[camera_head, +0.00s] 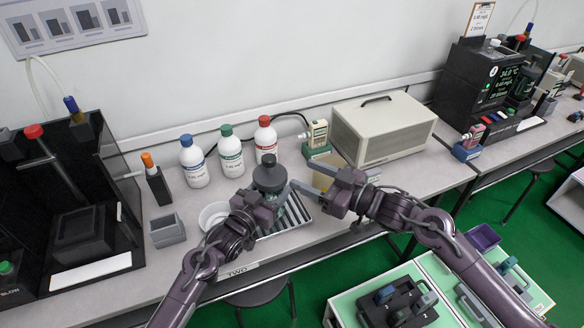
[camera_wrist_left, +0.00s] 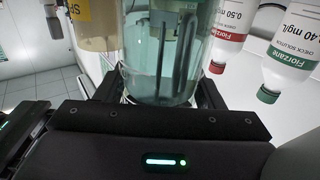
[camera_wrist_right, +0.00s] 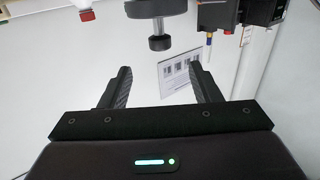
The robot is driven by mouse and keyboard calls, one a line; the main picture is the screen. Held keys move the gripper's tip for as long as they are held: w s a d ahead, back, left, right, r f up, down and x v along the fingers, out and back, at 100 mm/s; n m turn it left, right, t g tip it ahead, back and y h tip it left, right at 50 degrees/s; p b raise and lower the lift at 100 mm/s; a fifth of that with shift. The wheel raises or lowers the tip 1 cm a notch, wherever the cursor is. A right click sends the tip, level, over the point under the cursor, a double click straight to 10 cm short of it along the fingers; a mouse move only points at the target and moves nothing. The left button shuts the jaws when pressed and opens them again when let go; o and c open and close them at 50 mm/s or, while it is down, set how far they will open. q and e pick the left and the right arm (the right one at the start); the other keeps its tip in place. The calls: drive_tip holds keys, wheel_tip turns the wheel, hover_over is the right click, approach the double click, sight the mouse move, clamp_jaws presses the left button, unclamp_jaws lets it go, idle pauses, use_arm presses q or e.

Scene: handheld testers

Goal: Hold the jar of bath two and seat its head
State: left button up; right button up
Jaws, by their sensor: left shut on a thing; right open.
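The jar (camera_wrist_left: 160,60) is clear glass with blue-green liquid and a dark stirrer-like part inside. My left gripper (camera_head: 266,206) is shut around it above the striped tray (camera_head: 294,218). The dark grey head (camera_head: 269,177), with a knob on top, is over the jar's mouth; I cannot tell whether it is fully seated. My right gripper (camera_head: 304,176) is open and empty, just right of the head, fingers pointing left. In the right wrist view the head (camera_wrist_right: 156,8) shows at the top edge, beyond the open fingers. The jar's lower part is mostly hidden in the head view.
Blue-capped (camera_head: 193,164), green-capped (camera_head: 230,154) and red-capped (camera_head: 265,140) bottles stand behind the jar. A beige box (camera_head: 383,130) is at back right. A white dish (camera_head: 213,215) and a grey block (camera_head: 167,231) lie left. A dark stand (camera_head: 75,220) fills the far left.

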use_arm(q)
drive_tip(key=o, duration=1.5)
drive_tip(key=shift+c, duration=0.2)
use_arm(e)
drive_tip(key=shift+s+d, duration=0.35)
drive_tip(key=shift+d, duration=0.1)
use_arm(q)
drive_tip(key=shift+s, duration=0.1)
drive_tip(key=v, duration=1.2)
